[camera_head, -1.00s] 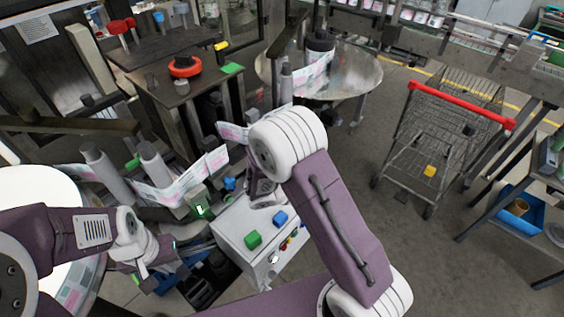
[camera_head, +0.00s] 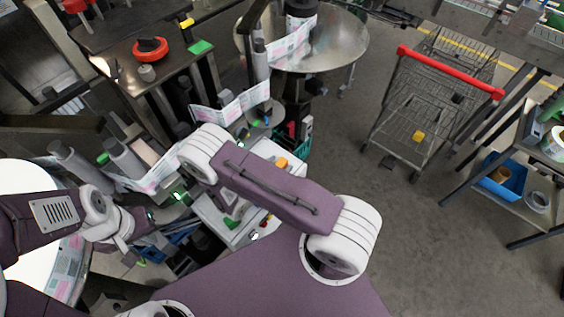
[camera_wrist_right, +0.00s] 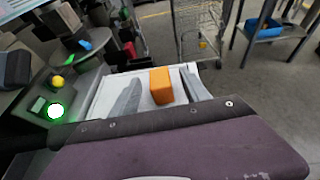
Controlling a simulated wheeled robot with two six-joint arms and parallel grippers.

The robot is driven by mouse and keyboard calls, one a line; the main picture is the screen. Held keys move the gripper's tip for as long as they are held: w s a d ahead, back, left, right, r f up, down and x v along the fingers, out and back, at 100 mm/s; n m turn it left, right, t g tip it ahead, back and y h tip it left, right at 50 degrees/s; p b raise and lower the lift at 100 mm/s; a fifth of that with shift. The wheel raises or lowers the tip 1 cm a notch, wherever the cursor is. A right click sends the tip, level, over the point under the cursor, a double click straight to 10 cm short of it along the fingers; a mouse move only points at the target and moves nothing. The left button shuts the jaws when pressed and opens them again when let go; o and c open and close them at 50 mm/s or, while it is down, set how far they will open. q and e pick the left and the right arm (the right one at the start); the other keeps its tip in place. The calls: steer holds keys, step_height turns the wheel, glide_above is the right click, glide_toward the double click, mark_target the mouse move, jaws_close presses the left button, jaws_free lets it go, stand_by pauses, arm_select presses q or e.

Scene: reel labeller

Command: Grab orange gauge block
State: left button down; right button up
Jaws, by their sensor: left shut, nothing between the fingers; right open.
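The orange gauge block (camera_wrist_right: 161,86) stands on a pale surface in the right wrist view, between the two grey fingers of my right gripper (camera_wrist_right: 159,76). Those fingers are apart, and I see no clear contact with the block. In the head view a small part of the orange block (camera_head: 281,162) shows past my right arm, on the white box (camera_head: 207,212). My right arm hides the right gripper there. My left gripper (camera_head: 122,243) is shut and empty at the lower left, away from the block.
A machine with grey rollers and a label strip (camera_head: 240,103) stands behind. A wire cart (camera_head: 420,105) and a blue bin (camera_head: 505,180) are to the right, with open floor between.

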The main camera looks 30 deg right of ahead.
mark_target(285, 159)
steer(key=shift+d, duration=0.15)
steer(key=shift+p+x, duration=1.15)
steer(key=shift+x, duration=1.1)
steer(key=shift+w+d+f, duration=0.1)
steer(key=shift+w, duration=0.05)
jaws_close()
